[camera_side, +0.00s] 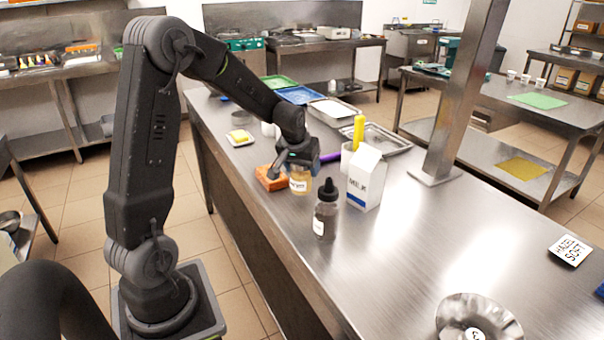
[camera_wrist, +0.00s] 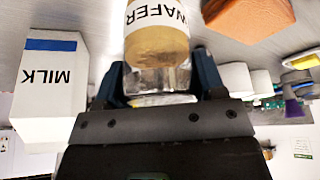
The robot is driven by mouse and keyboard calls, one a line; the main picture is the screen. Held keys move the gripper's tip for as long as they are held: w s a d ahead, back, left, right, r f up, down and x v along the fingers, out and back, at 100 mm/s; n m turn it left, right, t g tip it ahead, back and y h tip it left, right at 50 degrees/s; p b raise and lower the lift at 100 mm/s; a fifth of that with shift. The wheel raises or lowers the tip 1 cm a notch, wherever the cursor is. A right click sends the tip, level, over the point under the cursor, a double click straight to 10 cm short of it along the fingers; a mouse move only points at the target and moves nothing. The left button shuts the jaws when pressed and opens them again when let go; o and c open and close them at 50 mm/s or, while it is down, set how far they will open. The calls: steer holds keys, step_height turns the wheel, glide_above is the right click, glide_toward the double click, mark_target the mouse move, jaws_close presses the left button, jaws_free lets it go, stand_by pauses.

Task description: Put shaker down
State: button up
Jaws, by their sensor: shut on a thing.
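The shaker (camera_side: 300,181) is a small clear jar with tan contents and a white label. In the wrist view the shaker (camera_wrist: 157,40) reads "WAFER" upside down and sits between the two fingers. My gripper (camera_side: 296,160) is shut on its upper part, reaching over from the left in the side view. My gripper also shows in the wrist view (camera_wrist: 160,85). The shaker looks upright, close to the steel table (camera_side: 400,240). I cannot tell whether its base touches the table.
A milk carton (camera_side: 366,180) and a dark-capped dropper bottle (camera_side: 326,210) stand close on the right. An orange block (camera_side: 268,180) lies just left. Trays (camera_side: 300,95) and a yellow bottle (camera_side: 359,132) are behind. A metal bowl (camera_side: 478,320) is at front right. The table's right middle is clear.

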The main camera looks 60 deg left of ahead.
steer(key=shift+f, duration=1.15)
steer(key=o, duration=1)
steer(key=shift+f, duration=0.1)
steer(key=v, duration=1.1)
steer(key=s+d+r+m+h, duration=0.1)
steer(key=s+d+m, duration=0.1)
steer(key=s+d, duration=0.3)
steer(key=s+d+r+m+t+h, duration=0.1)
steer(key=s+d+r+m, duration=0.1)
steer(key=s+d, duration=0.4)
steer(key=s+d+r+m+t, duration=0.1)
steer(key=s+d+m, duration=0.2)
steer(key=d, duration=0.7)
steer(key=shift+s+d+r+h, duration=0.1)
steer(key=shift+s+d+h, duration=0.1)
steer(key=shift+s, duration=0.4)
steer(key=shift+s+d+r+h, duration=0.15)
steer(key=shift+s+h, duration=0.05)
steer(key=shift+s, duration=0.4)
